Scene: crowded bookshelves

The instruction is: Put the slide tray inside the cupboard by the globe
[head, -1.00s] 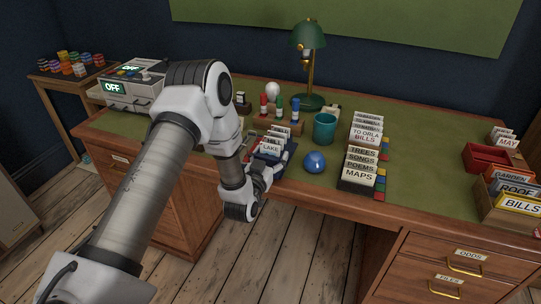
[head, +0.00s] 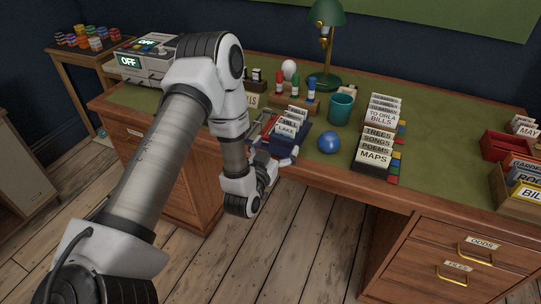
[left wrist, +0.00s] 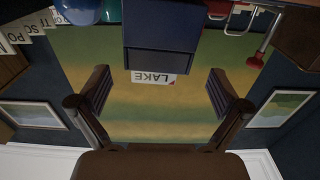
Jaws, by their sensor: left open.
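The slide tray (head: 284,153) is a dark blue box with white index cards, one reading LAKE, near the desk's front edge. In the left wrist view the tray (left wrist: 160,38) appears upside down at the top middle, with its LAKE card below it. My left gripper (left wrist: 158,92) is open and empty, its two dark fingers spread wide, with the tray ahead of the gap between them. In the head view the left gripper (head: 268,163) is at the tray's near side, its fingers partly hidden. My right gripper is not in view. I cannot identify a globe.
A blue ball (head: 329,142) and a teal cup (head: 340,109) stand right of the tray. A card box labelled MAPS (head: 374,157) stands farther right. A green lamp (head: 326,40) is behind. A pale cabinet (head: 22,165) is at the left edge. The desk's right middle is clear.

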